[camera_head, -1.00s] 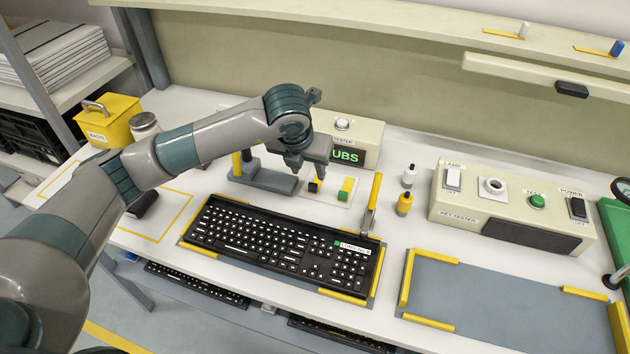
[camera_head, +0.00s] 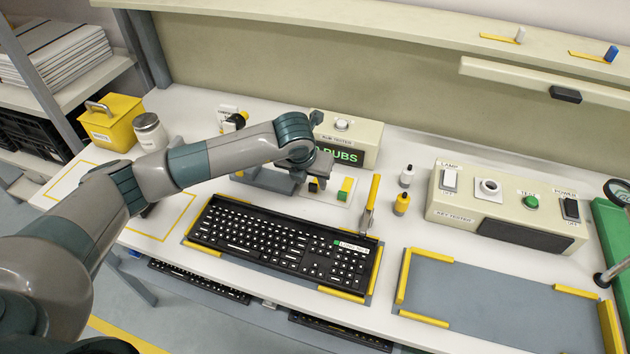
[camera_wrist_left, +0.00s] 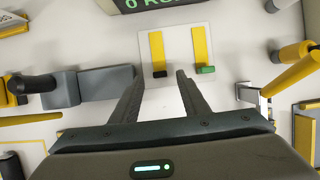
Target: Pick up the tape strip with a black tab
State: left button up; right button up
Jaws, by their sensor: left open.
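The tape strip with a black tab lies on a small white plate (camera_head: 329,201). Its black tab (camera_head: 313,187) shows in the head view just by my left gripper (camera_head: 311,182), which hides much of the strip. In the left wrist view, its yellow strip (camera_wrist_left: 157,48) points away from me, black tab at the near end. My left gripper (camera_wrist_left: 161,76) is open there, its fingertips on either side of the black tab in the picture; the height gap is unclear. A second yellow strip with a green tab (camera_wrist_left: 207,70) lies parallel to its right. My right gripper is not in view.
A grey stand (camera_wrist_left: 105,82) is left of the plate. The tester box (camera_head: 355,132) stands behind it. A keyboard (camera_head: 280,245) lies in front.

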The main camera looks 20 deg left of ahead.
pick_arm(q)
jog(key=shift+x, duration=1.25)
grip_shut()
